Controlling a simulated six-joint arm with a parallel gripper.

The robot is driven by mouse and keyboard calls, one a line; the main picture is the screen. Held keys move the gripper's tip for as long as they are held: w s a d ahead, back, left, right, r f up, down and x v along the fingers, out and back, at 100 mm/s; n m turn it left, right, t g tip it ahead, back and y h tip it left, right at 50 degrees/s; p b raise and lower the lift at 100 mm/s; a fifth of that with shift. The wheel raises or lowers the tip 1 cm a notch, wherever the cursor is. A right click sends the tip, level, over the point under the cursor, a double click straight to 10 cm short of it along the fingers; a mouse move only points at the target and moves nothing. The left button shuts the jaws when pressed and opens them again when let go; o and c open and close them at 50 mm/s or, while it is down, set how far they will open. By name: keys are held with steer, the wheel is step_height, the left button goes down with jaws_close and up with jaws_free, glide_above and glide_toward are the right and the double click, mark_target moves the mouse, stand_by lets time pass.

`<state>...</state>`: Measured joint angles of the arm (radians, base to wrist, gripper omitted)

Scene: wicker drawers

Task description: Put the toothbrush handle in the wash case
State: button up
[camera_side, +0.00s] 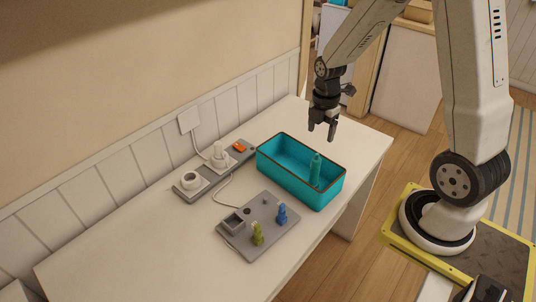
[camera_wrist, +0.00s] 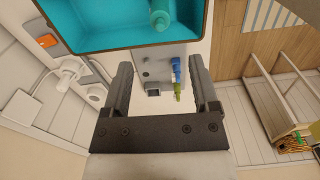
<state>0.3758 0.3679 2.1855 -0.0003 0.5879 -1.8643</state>
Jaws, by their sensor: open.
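The wash case (camera_side: 272,150) is an open teal box with a brown rim on the white table; part of it also shows at the top of the wrist view (camera_wrist: 90,42). A teal-green upright piece, which looks like the toothbrush handle (camera_side: 315,168), stands inside it toward its right end. It also shows in the wrist view (camera_wrist: 159,17). My gripper (camera_side: 322,131) is above and behind the right part of the case, apart from it. Its two fingers are spread in the wrist view (camera_wrist: 160,80), with nothing held between them.
A grey stand (camera_side: 250,243) in front of the case holds a green piece (camera_side: 258,234) and a blue piece (camera_side: 281,213). A grey power strip (camera_side: 187,192) with an orange switch (camera_side: 239,147) lies left of the case, cabled to a wall socket (camera_side: 189,121). The table's front left is clear.

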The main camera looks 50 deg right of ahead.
steer(key=shift+a, duration=0.1)
steer(key=s+a+r+m+t, duration=0.1)
steer(key=s+a+m, duration=0.1)
steer(key=a+m, duration=0.4)
steer(key=s+a+r+m+t, duration=0.1)
steer(key=s+a+r+m, duration=0.1)
steer(key=a+m, duration=0.4)
steer(key=s+m, duration=0.1)
steer(key=m, duration=0.4)
steer(key=shift+a+r+t, duration=0.2)
steer(key=shift+a+t, duration=0.1)
steer(key=shift+a, duration=0.1)
